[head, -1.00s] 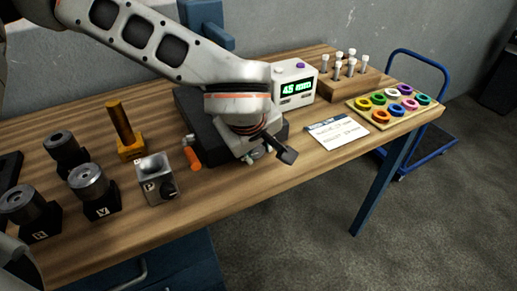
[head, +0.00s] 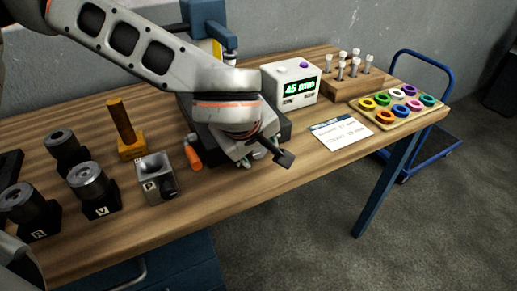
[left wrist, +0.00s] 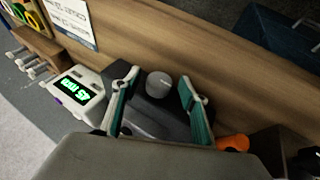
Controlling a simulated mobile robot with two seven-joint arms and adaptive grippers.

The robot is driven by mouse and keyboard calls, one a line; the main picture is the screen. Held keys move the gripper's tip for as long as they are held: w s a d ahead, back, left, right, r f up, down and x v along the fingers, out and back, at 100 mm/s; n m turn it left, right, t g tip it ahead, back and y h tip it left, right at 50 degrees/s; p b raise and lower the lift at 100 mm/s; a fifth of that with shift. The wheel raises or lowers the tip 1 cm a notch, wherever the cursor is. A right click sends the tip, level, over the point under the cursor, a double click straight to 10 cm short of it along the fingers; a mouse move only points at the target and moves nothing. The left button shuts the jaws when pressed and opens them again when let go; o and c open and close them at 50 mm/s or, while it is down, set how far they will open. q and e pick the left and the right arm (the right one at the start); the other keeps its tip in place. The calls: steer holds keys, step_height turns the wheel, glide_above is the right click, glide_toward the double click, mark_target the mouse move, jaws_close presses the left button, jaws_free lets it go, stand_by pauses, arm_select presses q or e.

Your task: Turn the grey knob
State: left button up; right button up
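The grey knob (left wrist: 158,84) shows in the left wrist view as a short round cap on a dark grey machine block (left wrist: 165,118). It sits between the two teal-padded fingers of my left gripper, which are apart with a gap visible on both sides of the knob. In the head view my left gripper (head: 265,154) is over the front right of the dark machine (head: 203,128), and it hides the knob there. I cannot tell how deep the fingers reach around the knob. My right gripper is not in view.
A white box (head: 292,72) reading 45 mm stands behind the gripper. An orange handle (head: 193,158) is on the machine's left. A grey block (head: 156,180) and black holders (head: 93,186) stand further left. A card (head: 341,133) and ring tray (head: 437,106) lie right.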

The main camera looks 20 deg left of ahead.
arm_select(q)
steer(key=v, duration=1.2)
